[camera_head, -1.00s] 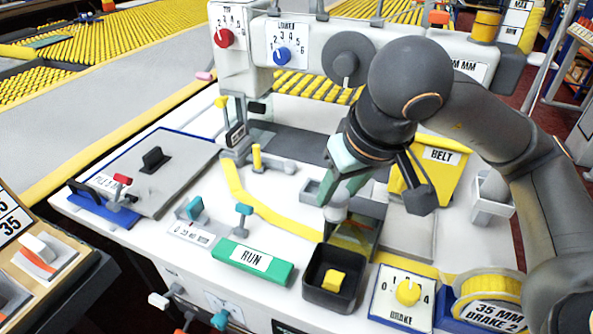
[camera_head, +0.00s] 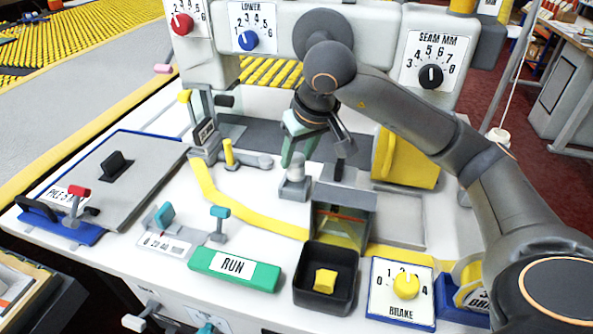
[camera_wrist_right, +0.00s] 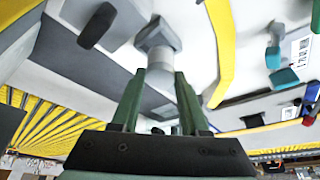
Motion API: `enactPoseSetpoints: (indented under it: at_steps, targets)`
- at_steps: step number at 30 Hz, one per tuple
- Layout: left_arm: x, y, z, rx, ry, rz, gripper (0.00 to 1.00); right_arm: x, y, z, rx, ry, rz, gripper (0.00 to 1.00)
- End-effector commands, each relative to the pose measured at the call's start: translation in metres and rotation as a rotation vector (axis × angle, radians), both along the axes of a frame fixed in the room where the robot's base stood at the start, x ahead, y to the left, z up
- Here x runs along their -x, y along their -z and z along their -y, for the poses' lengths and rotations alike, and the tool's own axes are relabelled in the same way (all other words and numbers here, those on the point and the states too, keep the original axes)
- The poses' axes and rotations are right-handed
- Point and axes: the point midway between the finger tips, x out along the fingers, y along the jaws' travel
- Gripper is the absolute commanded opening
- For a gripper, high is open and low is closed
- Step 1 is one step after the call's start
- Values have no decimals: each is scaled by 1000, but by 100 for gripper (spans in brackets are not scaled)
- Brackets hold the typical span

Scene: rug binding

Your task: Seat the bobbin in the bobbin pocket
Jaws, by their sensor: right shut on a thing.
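The bobbin, a pale grey-white cylinder (camera_wrist_right: 160,77), is between the fingertips of my right gripper (camera_wrist_right: 160,82) in the wrist view. In the head view my right gripper (camera_head: 294,158) points down and is shut on the bobbin (camera_head: 296,172). Just below it is a small grey squarish block (camera_head: 294,190), which looks like the bobbin pocket; in the wrist view it shows just beyond the bobbin (camera_wrist_right: 158,36). The bobbin meets or overlaps the block, but I cannot tell how deep it sits. My left gripper is not in view.
A grey windowed box (camera_head: 342,217) stands just right of the block, with a black bin (camera_head: 325,285) in front. A yellow container (camera_head: 408,160) is at the right. A yellow strip (camera_head: 250,217) crosses the white table. The green RUN button (camera_head: 234,268) is at the front.

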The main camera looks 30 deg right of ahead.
Motion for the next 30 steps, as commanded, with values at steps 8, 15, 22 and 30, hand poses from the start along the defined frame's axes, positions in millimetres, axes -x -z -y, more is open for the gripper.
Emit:
enactPoseSetpoints:
  at_steps: [8, 15, 22, 30]
  targets:
    - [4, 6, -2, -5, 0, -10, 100, -12, 18, 6, -1, 1, -1, 0]
    - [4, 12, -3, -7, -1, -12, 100, -12, 48, 6, -1, -2, 1, 0]
    - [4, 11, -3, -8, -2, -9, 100, -12, 47, 6, -1, -2, 2, 0]
    - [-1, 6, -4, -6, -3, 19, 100, -12, 49, 6, -2, -1, 2, 55]
